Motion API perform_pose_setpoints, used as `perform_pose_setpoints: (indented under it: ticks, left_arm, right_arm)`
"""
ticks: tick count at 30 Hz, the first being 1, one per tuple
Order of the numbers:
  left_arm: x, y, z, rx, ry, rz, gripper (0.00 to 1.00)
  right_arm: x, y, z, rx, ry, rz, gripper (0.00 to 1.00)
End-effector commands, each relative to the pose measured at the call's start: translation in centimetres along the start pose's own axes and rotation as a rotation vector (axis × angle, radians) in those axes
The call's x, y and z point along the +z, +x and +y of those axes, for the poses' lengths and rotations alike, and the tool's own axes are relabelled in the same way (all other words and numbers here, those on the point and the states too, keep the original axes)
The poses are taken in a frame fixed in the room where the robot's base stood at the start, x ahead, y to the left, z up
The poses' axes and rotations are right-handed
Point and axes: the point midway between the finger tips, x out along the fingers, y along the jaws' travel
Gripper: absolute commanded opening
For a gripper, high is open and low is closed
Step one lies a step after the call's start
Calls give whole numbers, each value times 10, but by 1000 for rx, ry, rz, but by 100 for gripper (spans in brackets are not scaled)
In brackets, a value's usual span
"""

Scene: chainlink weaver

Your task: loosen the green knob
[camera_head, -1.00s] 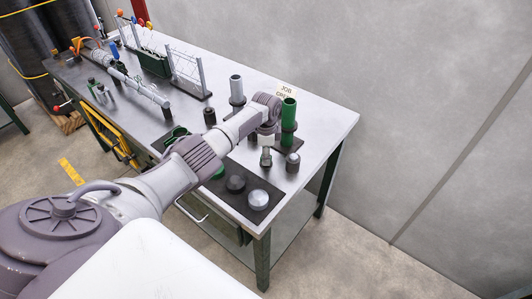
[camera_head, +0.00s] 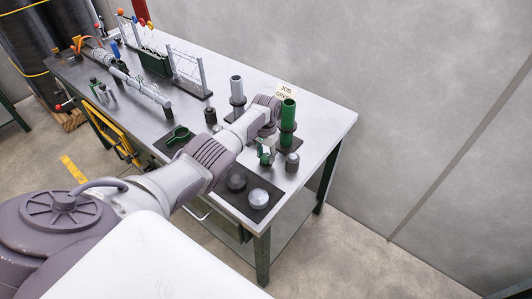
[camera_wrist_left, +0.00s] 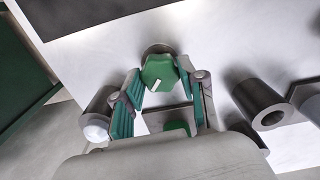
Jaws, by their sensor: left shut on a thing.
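The green knob (camera_wrist_left: 158,73) is a faceted green cap with a white mark. In the left wrist view it sits at the upper middle on a round grey base. My left gripper (camera_wrist_left: 160,70) has its teal fingers closed on both sides of the knob. In the head view this gripper (camera_head: 264,152) is at the right part of the bench, just left of the green tube (camera_head: 288,114). The arm and fingers mostly hide the knob there. My right gripper is not in view.
A grey tube (camera_head: 237,88) stands behind the gripper, and a small dark-based post (camera_head: 292,162) stands close on its right. A card reading JOB GREEN (camera_head: 285,90) is behind. A green ring-ended tool (camera_head: 177,134) and round pieces (camera_head: 258,197) lie on dark mats.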

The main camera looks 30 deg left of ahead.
Motion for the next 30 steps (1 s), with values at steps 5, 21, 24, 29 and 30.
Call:
perform_pose_setpoints:
  ticks: [5, 21, 24, 29, 30]
  left_arm:
    - [-1, -2, 0, 1, -166, 2, 6]
    - [-1, -2, 0, 1, -679, 2, 6]
    - [-1, -2, 0, 2, -773, 3, 6]
    - [-1, -2, 0, 2, -912, 3, 6]
    - [-1, -2, 0, 1, -944, 3, 6]
  right_arm:
    - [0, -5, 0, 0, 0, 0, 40]
    - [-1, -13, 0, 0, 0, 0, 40]
    - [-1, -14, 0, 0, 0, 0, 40]
    - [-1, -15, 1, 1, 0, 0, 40]
    - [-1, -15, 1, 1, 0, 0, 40]
